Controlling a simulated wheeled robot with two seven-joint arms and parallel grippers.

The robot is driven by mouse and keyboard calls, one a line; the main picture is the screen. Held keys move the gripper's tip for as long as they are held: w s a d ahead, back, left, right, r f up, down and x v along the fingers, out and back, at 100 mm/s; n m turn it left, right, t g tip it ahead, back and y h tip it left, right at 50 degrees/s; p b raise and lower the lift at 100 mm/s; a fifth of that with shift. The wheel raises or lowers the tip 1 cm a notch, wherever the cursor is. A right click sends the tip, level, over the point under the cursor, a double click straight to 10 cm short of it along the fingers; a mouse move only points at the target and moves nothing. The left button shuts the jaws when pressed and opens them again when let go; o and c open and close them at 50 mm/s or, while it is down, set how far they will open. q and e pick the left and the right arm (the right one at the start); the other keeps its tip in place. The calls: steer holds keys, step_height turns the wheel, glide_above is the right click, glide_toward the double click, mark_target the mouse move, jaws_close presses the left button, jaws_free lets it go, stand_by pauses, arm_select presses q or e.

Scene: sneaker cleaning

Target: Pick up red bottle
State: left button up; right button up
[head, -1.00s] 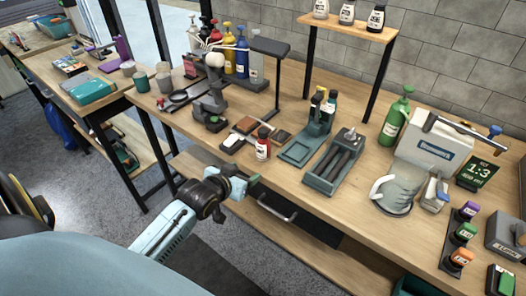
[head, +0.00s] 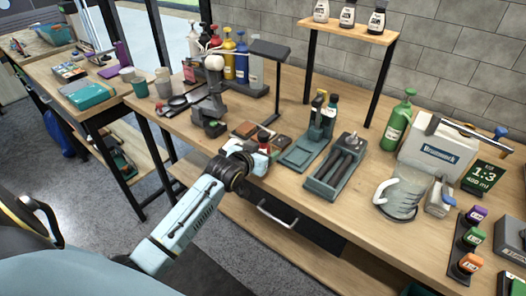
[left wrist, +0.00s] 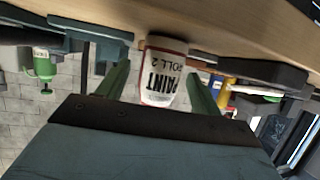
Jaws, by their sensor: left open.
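The small red bottle with a white label stands on the wooden workbench (head: 345,215) near its front edge. Its top (head: 264,137) shows just behind my left gripper (head: 260,158) in the head view, which hides most of the rest. In the left wrist view, which is upside down, the bottle (left wrist: 164,72) fills the gap between the two green fingers, its label reading "PAINT ROLL 2". My left gripper is open, with a finger on either side of the bottle. Whether the fingers touch it is unclear. My right gripper is not in view.
A drawer handle (head: 276,215) sits below the bench edge. Several pump bottles stand at the back.

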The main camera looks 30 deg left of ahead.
arm_select(q)
steer(key=shift+x, duration=1.15)
steer(key=shift+w+d+f, duration=0.1)
steer(key=shift+w, duration=0.05)
steer(key=c, duration=1.1)
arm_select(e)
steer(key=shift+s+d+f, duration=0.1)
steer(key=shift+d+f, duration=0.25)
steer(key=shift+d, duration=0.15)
arm_select(q)
steer(key=shift+c, duration=0.2)
